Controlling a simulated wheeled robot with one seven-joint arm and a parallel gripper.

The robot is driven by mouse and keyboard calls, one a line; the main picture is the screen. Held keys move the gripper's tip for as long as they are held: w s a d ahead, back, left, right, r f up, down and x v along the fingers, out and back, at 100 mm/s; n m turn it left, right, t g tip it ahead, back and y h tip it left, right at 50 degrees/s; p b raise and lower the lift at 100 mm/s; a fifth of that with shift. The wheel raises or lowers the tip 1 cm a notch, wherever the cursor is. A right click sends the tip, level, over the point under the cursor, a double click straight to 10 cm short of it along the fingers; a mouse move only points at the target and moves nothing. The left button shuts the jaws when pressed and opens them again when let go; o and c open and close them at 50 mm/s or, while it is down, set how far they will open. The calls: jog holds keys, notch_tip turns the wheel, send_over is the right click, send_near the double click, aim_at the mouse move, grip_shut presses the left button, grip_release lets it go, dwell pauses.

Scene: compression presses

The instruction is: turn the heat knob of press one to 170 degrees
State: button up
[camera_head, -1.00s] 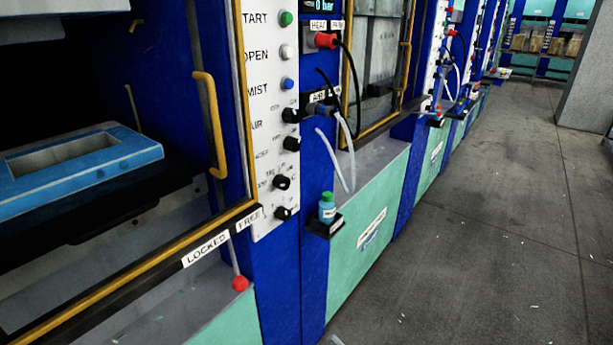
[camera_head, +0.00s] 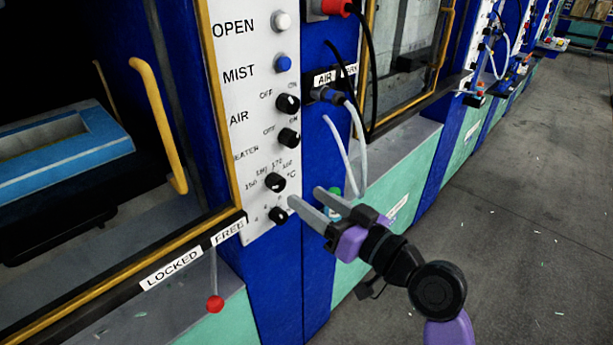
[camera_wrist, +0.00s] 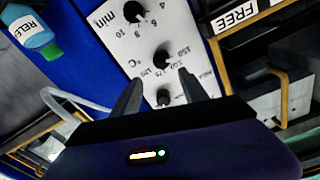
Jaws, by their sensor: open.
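The heat knob (camera_head: 275,182) is black, marked °C, on the white control panel (camera_head: 245,110). Its scale reads about 150 to 180. I cannot tell where its pointer stands. My gripper (camera_head: 304,196) is open and empty, just right of the panel's lower part in the head view. In the wrist view the heat knob (camera_wrist: 161,58) lies just past and between the fingertips (camera_wrist: 160,79), apart from them. The min knob (camera_wrist: 135,12) and another black knob (camera_wrist: 164,97) sit either side of it.
The air and heater knobs (camera_head: 288,103) and the mist button (camera_head: 283,64) are higher on the panel. A yellow-edged door frame with a handle (camera_head: 160,125) is left. A red-knobbed lever (camera_head: 215,304) hangs below. A bottle (camera_wrist: 30,30) and hoses (camera_head: 355,150) are close by.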

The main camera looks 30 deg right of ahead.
aim_at(281, 185)
jog(key=shift+n, duration=0.3)
jog(key=x, duration=0.2)
jog(key=p+x, duration=0.1)
jog(key=x, duration=0.3)
jog(key=shift+w+a+f+p, duration=0.2)
jog(key=shift+a+f+p, duration=0.05)
jog(key=shift+a+p, duration=0.1)
jog(key=shift+w+a+f, duration=0.1)
jog(key=shift+w+a, duration=0.1)
jog(key=shift+w, duration=0.4)
grip_shut()
